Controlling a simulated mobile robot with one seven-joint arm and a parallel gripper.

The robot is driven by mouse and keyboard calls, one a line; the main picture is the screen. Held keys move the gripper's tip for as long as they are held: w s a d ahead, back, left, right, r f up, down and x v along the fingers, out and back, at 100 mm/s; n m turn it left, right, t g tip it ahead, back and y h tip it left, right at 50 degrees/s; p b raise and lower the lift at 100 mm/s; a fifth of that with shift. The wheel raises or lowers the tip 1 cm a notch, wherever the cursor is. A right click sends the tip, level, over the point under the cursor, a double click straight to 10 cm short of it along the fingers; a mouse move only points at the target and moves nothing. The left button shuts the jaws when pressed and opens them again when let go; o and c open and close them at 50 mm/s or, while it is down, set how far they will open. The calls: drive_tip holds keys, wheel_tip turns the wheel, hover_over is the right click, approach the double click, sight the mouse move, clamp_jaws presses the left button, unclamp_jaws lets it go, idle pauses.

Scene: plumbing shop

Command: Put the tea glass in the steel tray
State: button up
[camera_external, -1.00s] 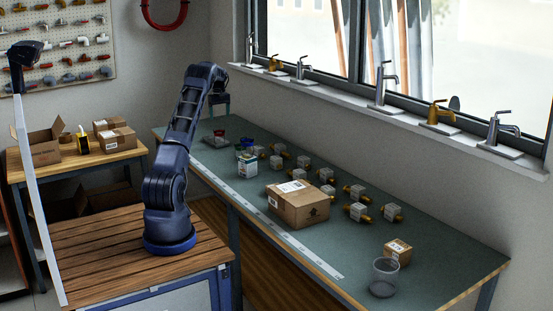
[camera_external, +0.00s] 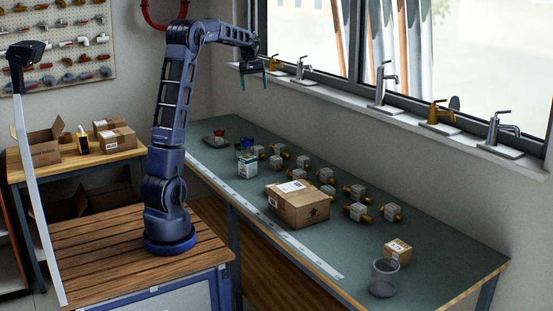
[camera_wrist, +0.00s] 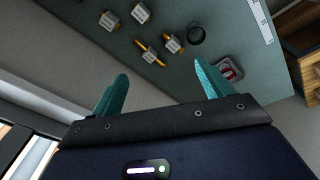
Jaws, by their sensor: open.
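The steel tray (camera_external: 209,141) is a small grey tray at the far left end of the green workbench. A small reddish thing (camera_external: 219,133), apparently the tea glass, stands in it; it is too small to make out fully. In the wrist view the tray (camera_wrist: 238,77) shows just beyond the right fingertip, with red and white in it. My gripper (camera_external: 254,81) is raised high near the window sill, right of and well above the tray. In the wrist view my gripper (camera_wrist: 161,70) is open, with nothing between its fingers.
Taps (camera_external: 304,68) line the sill. The bench's front strip is mostly clear.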

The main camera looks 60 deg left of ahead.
drive_tip(key=s+d+r+m, duration=0.1)
drive_tip(key=s+d+m, duration=0.1)
drive_tip(key=s+d, duration=0.45)
drive_tip(key=s+d+r+m+t, duration=0.1)
drive_tip(key=s+d+r+m, duration=0.15)
drive_tip(key=d, duration=0.65)
drive_tip(key=s+d+m, duration=0.1)
drive_tip(key=s+d, duration=0.4)
drive_tip(key=d, duration=0.3)
drive_tip(key=s+d+f+m+t, duration=0.1)
drive_tip(key=s+d+f+m, duration=0.2)
drive_tip(key=s+d, duration=0.4)
drive_tip(key=s+d+f+m, duration=0.3)
drive_tip(key=s+d+f, duration=0.3)
drive_tip(key=s, duration=0.8)
drive_tip(key=shift+d+t, duration=0.4)
drive_tip(key=shift+d, duration=0.4)
